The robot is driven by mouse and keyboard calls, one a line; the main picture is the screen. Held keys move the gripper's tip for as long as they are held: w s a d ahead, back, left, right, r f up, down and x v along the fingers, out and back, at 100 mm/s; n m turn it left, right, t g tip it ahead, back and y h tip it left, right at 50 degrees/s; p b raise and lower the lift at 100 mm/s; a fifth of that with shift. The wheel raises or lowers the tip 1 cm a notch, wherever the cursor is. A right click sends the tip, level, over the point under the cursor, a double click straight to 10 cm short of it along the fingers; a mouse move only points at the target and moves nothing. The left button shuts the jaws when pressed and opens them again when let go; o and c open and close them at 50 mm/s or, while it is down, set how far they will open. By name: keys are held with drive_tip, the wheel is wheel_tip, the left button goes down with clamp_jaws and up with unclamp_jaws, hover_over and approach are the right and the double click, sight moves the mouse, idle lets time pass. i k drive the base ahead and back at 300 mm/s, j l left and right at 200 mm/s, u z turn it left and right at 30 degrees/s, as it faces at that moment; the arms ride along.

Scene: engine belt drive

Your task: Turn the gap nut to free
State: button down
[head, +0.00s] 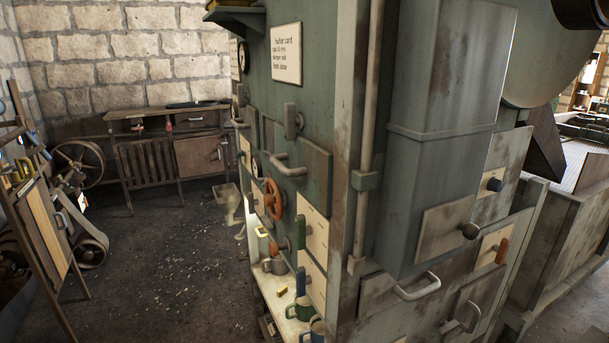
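I cannot pick out a gap nut in the head view. A belt-drive-like machine with a spoked wheel (78,166) and a wide roller (88,243) stands at the far left, partly hidden by a wooden frame. Its small parts are too small to tell apart. An orange handwheel (272,200) sits on the left face of the green cabinet. My gripper is not in view.
The tall green cabinet (315,90) fills the middle, with handles and knobs jutting out and a grey duct (440,150). A ledge (272,296) holds mugs. A wooden bench (170,120) stands at the back wall. The floor (160,250) left of the cabinet is mostly clear.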

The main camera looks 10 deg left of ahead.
sight(264, 180)
drive_tip(key=i+j, duration=0.3)
drive_tip(key=j, duration=0.2)
drive_tip(key=i+j, duration=0.3)
drive_tip(key=j, duration=0.15)
drive_tip(key=i+j, duration=0.25)
drive_tip(key=j, duration=0.25)
drive_tip(key=i+j+u, duration=0.1)
drive_tip(key=i+j, duration=0.2)
drive_tip(key=j, duration=0.15)
drive_tip(key=i+j, duration=0.3)
drive_tip(key=j, duration=0.15)
